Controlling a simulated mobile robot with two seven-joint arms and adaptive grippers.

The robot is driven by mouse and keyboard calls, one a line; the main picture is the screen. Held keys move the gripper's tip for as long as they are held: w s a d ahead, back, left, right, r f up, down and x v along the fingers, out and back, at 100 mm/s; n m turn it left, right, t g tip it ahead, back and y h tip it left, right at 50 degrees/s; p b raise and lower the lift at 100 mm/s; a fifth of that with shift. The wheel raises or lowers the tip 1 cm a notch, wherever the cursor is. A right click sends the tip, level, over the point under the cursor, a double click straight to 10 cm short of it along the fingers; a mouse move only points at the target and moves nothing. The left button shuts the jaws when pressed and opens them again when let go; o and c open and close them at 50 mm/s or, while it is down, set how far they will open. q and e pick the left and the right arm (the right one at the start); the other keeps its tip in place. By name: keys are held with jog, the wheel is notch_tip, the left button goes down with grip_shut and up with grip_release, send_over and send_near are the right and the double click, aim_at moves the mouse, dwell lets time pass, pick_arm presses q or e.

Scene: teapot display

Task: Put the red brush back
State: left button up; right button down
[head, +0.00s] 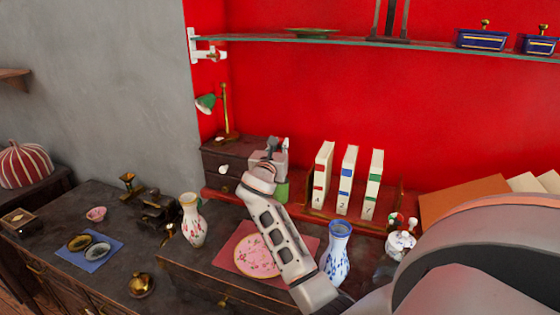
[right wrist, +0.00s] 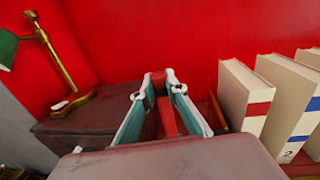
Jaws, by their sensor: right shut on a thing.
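In the right wrist view, my right gripper (right wrist: 158,92) is shut on a red object that I take to be the red brush (right wrist: 167,118), between its two teal-lined fingers. In the head view, my right gripper (head: 276,147) is at the back, beside the small dark drawer chest (head: 225,160) and left of the upright books. The brush itself is not clear in that view, and its lower part is hidden. A green object (head: 282,190) shows just below the gripper; I cannot tell what it is. My left gripper is not in view.
White books (head: 347,180) stand right of the gripper. A green-shaded brass lamp (head: 226,115) stands on the chest. A floral vase (head: 192,222), a blue-white vase (head: 337,250) and a pink plate (head: 256,255) are near my forearm. A glass shelf (head: 350,42) hangs above.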

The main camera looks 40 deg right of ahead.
notch_tip(320, 180, down, 5)
jog(key=shift+f+b, duration=0.1)
jog(key=shift+b, duration=0.25)
jog(key=shift+f, duration=0.15)
jog(key=c, duration=2)
grip_release()
jog(key=shift+c, duration=0.2)
jog(key=shift+a+r, duration=0.1)
jog(key=shift+r, duration=0.1)
jog(key=v, duration=1.2)
